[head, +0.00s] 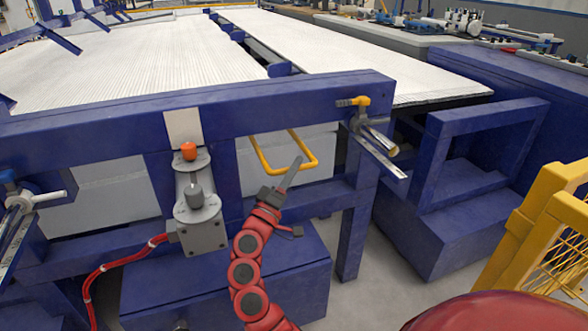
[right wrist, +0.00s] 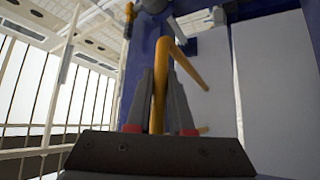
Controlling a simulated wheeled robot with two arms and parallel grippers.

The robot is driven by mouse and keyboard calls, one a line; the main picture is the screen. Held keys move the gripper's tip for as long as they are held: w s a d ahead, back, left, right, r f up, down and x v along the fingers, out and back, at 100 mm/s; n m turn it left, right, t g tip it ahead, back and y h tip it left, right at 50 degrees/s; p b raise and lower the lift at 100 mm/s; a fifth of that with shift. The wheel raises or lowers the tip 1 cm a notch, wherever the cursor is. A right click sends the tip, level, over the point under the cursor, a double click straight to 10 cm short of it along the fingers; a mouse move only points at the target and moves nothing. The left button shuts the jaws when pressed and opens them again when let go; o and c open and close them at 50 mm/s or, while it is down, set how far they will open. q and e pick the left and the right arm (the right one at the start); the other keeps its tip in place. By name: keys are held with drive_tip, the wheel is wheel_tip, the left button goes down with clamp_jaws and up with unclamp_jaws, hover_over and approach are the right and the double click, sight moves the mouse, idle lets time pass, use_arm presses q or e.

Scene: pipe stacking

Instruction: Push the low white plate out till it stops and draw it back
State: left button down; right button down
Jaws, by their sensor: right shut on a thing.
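The low white plate (head: 324,146) hangs below the blue front beam of the long machine, with a yellow U-shaped handle (head: 259,157) sticking out in front of it. My right gripper (head: 296,163) reaches up from below to the handle's front bar. In the right wrist view, the yellow handle (right wrist: 159,95) passes between my two grey fingers (right wrist: 160,85), which are shut on it. A pale panel (right wrist: 275,90) fills the right side there. My left gripper is not in view.
A blue beam (head: 90,135) crosses above the handle. A grey unit with an orange cap (head: 198,195) stands left of my arm. A yellow-ended metal rod (head: 378,140) juts out at right. A blue post (head: 354,230) and yellow fence (head: 545,235) stand further right.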

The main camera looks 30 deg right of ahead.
drive_tip(key=s, duration=0.2)
drive_tip(key=s+a+p, duration=0.1)
drive_tip(key=s, duration=0.2)
drive_tip(key=shift+a+f+p, duration=0.1)
drive_tip(key=shift+p, duration=0.2)
drive_tip(key=c, duration=0.8)
unclamp_jaws()
drive_tip(key=shift+s, duration=0.2)
drive_tip(key=shift+a, duration=0.1)
